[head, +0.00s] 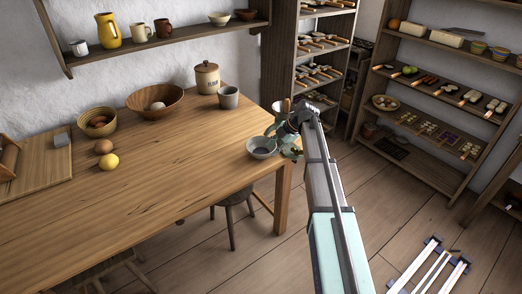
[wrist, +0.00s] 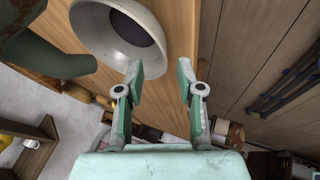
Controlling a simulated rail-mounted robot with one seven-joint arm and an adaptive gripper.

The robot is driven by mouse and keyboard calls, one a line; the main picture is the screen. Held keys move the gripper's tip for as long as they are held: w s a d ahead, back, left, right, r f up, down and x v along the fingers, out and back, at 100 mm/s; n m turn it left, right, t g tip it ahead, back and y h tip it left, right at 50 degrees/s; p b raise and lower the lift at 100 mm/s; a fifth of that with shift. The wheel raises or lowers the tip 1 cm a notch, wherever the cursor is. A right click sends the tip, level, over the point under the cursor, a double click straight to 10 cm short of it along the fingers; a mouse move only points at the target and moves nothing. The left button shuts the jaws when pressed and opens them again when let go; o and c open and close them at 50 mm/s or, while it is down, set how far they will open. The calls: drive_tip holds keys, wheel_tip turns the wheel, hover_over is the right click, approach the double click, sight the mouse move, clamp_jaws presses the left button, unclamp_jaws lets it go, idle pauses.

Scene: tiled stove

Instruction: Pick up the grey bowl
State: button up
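The grey bowl (head: 261,150) sits upright at the right end of the wooden table, close to its edge. In the wrist view the bowl (wrist: 92,25) fills the upper left, with its pale wall and dark inside showing. My gripper (head: 281,138) is at the bowl's right side, by the table's corner. In the wrist view my gripper (wrist: 159,72) has its two fingers apart, with a clear gap between them. The left finger overlaps the bowl's lower edge; I cannot tell whether it touches.
A grey cup (head: 228,98) and a lidded jar (head: 207,78) stand behind the bowl. The table's middle is clear. A stool (head: 234,208) stands below the edge.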

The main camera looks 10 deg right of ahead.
sight(268, 154)
drive_tip(key=shift+p+x, duration=0.85)
drive_tip(key=shift+x, duration=1.75)
drive_tip(key=shift+d, duration=0.1)
drive_tip(key=shift+c, duration=0.4)
clamp_jaws()
